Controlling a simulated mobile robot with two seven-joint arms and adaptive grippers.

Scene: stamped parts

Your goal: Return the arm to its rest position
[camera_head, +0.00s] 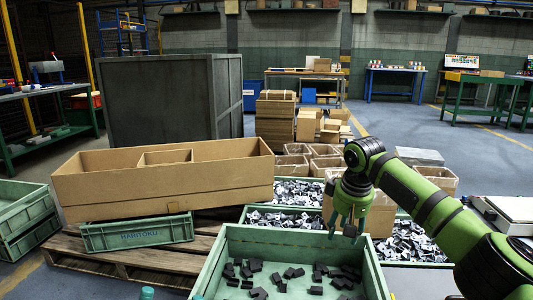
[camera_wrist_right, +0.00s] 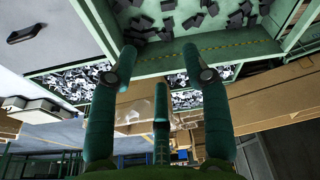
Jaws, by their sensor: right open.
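My right gripper (camera_head: 350,222) hangs at the end of my green and black right arm, over the far right rim of the near green crate (camera_head: 375,268). In the right wrist view my right gripper (camera_wrist_right: 157,60) has its fingers spread apart with nothing between them. Several dark stamped parts (camera_head: 293,272) lie loose on the floor of the near crate. They also show at the top of the wrist view (camera_wrist_right: 208,16). My left gripper is not in view.
Green crates of shiny grey parts (camera_head: 298,192) stand behind the near crate. A long cardboard box (camera_head: 110,187) lies across a HARITOKU crate (camera_head: 135,233) on a wooden pallet (camera_head: 110,258). A large grey container (camera_head: 165,95) stands behind. Open floor (camera_head: 420,125) shows at the back right.

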